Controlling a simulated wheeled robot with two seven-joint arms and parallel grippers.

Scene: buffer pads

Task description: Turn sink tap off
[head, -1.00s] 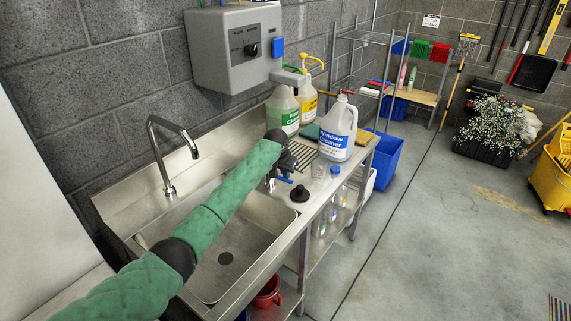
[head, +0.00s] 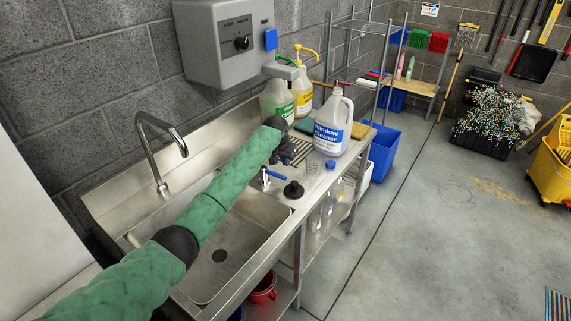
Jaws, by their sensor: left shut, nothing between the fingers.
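The steel sink (head: 262,214) stands against the block wall with a tall bent spout (head: 150,150) at its back left. No water stream can be made out below the spout. A small tap fitting with a blue lever (head: 276,175) sits at the sink's right end, near a black round plug-like piece (head: 293,190). My left arm reaches across the basin from the lower left. Its dark gripper (head: 293,155) is shut and empty, just above and beyond the blue lever in the picture, apparently apart from it. The arm hides part of the basin. My right gripper is not in view.
A window cleaner jug (head: 330,128), a green-labelled jug (head: 276,98) and a yellow-labelled jug (head: 303,92) stand beyond the gripper on the counter. A grey dispenser box (head: 222,50) hangs above. A blue bin (head: 382,150) stands past the counter.

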